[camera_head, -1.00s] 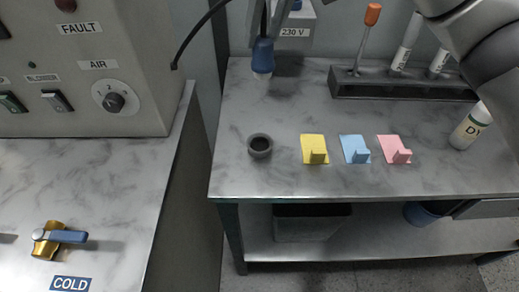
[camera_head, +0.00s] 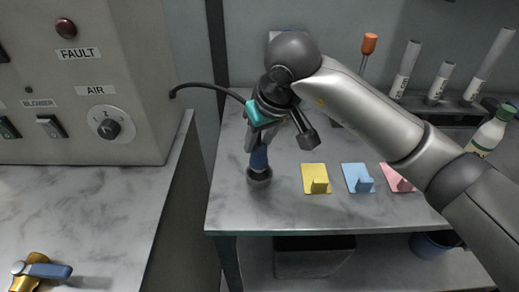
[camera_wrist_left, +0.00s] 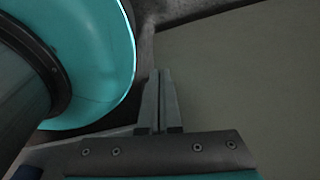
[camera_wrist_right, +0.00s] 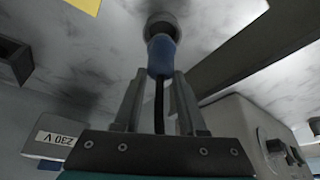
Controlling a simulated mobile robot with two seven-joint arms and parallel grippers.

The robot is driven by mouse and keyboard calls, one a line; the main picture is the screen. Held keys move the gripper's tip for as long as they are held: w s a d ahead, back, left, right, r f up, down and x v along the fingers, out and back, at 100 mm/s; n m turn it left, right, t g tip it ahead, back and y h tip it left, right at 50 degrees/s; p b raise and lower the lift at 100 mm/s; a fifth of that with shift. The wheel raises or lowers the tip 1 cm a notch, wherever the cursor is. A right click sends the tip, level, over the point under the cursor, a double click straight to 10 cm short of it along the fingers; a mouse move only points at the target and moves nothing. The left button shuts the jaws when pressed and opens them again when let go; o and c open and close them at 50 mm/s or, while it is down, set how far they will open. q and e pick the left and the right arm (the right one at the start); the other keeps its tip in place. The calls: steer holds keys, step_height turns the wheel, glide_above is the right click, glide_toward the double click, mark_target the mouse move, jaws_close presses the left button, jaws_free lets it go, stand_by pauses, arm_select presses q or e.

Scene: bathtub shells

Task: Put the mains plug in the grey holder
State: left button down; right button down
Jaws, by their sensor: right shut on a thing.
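The mains plug (camera_head: 259,158) is blue with a black cable (camera_head: 215,87). It is upright, its lower end at the mouth of the round grey holder (camera_head: 259,179) on the bench; I cannot tell how deep it sits. My right gripper (camera_head: 255,136) is above the holder, shut on the plug. In the right wrist view the plug (camera_wrist_right: 161,54) is between the fingertips (camera_wrist_right: 160,76), with the holder (camera_wrist_right: 162,24) beyond it. My left gripper shows only in the left wrist view (camera_wrist_left: 160,75), its fingers together with nothing between them.
Yellow (camera_head: 315,178), blue (camera_head: 357,178) and pink (camera_head: 396,177) hooked plates lie right of the holder. A rack with white tubes (camera_head: 438,85) and a bottle (camera_head: 489,132) stand behind, partly hidden by my right arm. A control cabinet (camera_head: 85,130) is at left.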

arm_select(q)
steer(key=shift+f, duration=0.2)
arm_select(e)
steer(key=shift+f, duration=1.3)
arm_select(q)
steer(key=shift+f+b, duration=0.2)
steer(key=shift+b, duration=0.15)
arm_select(e)
steer(key=shift+f, duration=0.15)
arm_select(q)
steer(key=shift+a, duration=0.15)
arm_select(e)
steer(key=shift+c, duration=2.4)
jaws_free()
arm_select(q)
steer(key=shift+r, duration=0.1)
arm_select(e)
steer(key=shift+r+p, duration=0.3)
steer(key=shift+r, duration=0.05)
arm_select(q)
steer(key=shift+s+d+r+p, duration=0.4)
steer(key=shift+s+r, duration=0.05)
steer(key=shift+s, duration=0.2)
steer(key=shift+s+d+r+p, duration=0.35)
steer(key=shift+s+r, duration=0.05)
steer(key=shift+s, duration=0.2)
arm_select(e)
steer(key=v, duration=1.1)
steer(key=shift+r, duration=0.3)
